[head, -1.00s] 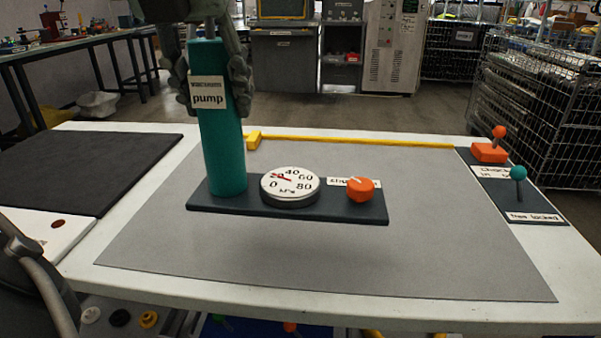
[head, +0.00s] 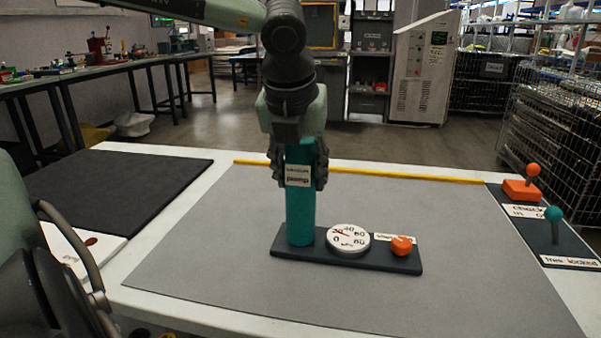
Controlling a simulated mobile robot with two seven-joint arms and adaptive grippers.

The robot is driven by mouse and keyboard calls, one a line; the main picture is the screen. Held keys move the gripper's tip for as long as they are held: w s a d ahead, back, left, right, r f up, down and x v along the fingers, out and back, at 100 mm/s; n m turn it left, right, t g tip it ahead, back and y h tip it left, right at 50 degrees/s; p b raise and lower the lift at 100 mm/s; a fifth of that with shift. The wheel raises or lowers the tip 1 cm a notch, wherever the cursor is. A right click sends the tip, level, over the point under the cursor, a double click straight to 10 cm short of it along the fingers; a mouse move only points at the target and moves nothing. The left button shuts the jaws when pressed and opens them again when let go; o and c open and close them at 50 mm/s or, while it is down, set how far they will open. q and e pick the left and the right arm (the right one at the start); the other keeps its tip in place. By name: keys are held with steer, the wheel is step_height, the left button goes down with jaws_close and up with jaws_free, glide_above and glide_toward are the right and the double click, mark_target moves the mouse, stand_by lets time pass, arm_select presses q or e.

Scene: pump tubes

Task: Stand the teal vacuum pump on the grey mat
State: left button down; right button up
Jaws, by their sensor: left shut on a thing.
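The teal vacuum pump (head: 300,217) is an upright teal cylinder with a "pump" label on a dark base plate (head: 375,262). The plate also carries a round white gauge (head: 349,239) and an orange knob (head: 401,246). My left gripper (head: 299,170) comes down from above and is shut around the upper part of the cylinder. The pump is upright over the middle of the grey mat (head: 220,260). Its base is at or very close to the mat surface; I cannot tell whether it touches. My right gripper is not in view.
A yellow strip (head: 400,174) runs along the mat's far edge. A black mat (head: 110,195) lies on the left. On the right are an orange-knobbed lever (head: 522,188) and a teal-knobbed lever (head: 554,228) with labels. The mat is clear around the pump.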

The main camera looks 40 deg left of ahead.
arm_select(q)
steer(key=c, duration=0.9)
jaws_free()
steer(key=shift+o, duration=0.2)
steer(key=shift+r, duration=0.1)
steer(key=v, duration=1.2)
steer(key=shift+p, duration=0.3)
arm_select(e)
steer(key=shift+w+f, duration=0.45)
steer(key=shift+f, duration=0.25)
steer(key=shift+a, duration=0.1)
